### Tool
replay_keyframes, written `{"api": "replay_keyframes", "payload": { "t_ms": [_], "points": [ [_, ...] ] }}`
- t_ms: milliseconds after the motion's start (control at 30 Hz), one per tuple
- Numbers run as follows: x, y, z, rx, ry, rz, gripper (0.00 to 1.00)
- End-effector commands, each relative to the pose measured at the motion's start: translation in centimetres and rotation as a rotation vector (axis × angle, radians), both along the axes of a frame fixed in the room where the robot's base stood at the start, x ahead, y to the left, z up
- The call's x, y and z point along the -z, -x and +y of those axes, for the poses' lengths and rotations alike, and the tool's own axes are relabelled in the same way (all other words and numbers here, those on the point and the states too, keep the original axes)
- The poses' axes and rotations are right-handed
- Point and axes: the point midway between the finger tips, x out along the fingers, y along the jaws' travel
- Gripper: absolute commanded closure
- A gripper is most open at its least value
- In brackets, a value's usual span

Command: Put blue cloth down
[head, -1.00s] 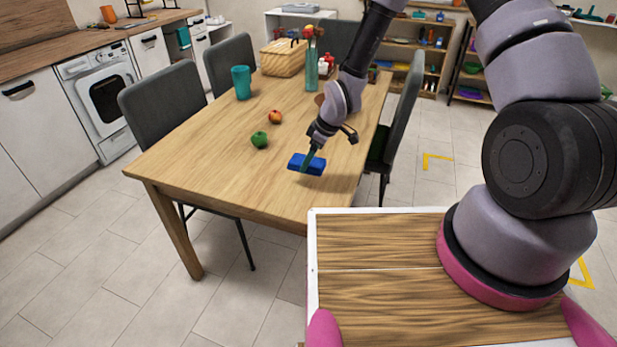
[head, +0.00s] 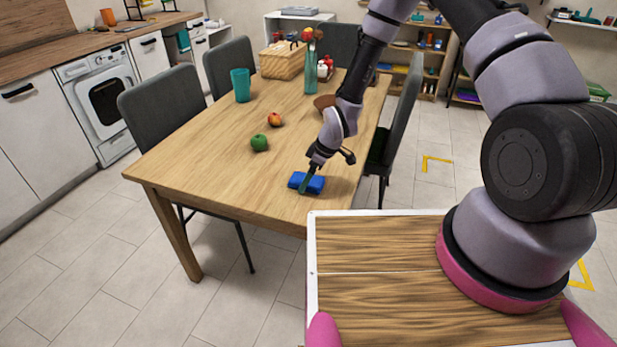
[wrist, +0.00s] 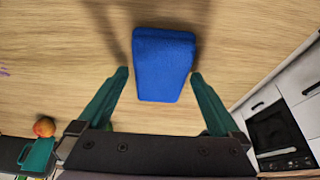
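The blue cloth (head: 314,184) looks like a thick folded block and lies on the near right part of the wooden table (head: 215,135). My gripper (head: 305,185) reaches down over it, its green fingers low at the cloth. In the wrist view the cloth (wrist: 164,60) lies between the two fingertips of my gripper (wrist: 160,73). The fingers are spread, with a thin gap showing beside the left one; the right tip is very close to the cloth's edge. The cloth appears to rest on the tabletop.
A green apple (head: 259,142) and a red-orange fruit (head: 275,119) lie left of the gripper. A teal cup (head: 240,85), a basket (head: 282,61), a vase (head: 311,73) and a brown bowl (head: 324,103) stand farther back. Grey chairs (head: 160,108) flank the table.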

Motion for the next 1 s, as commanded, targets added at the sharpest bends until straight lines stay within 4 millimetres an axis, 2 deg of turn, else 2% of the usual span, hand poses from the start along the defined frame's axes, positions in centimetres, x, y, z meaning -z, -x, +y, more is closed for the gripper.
{"api": "replay_keyframes", "payload": {
  "t_ms": [267,367,700,833,1000],
  "points": [
    [-0.7,0.0,-0.2,0.0,-0.001,-0.001,0.0],
    [-2.1,0.1,-0.7,0.001,-0.001,-0.003,0.0],
    [-8.7,1.1,-3.3,0.001,0.0,-0.003,0.0],
    [-10.4,1.4,-3.9,0.0,-0.002,-0.002,0.0],
    [-11.3,1.6,-4.3,0.0,0.0,0.0,0.0]
  ]
}}
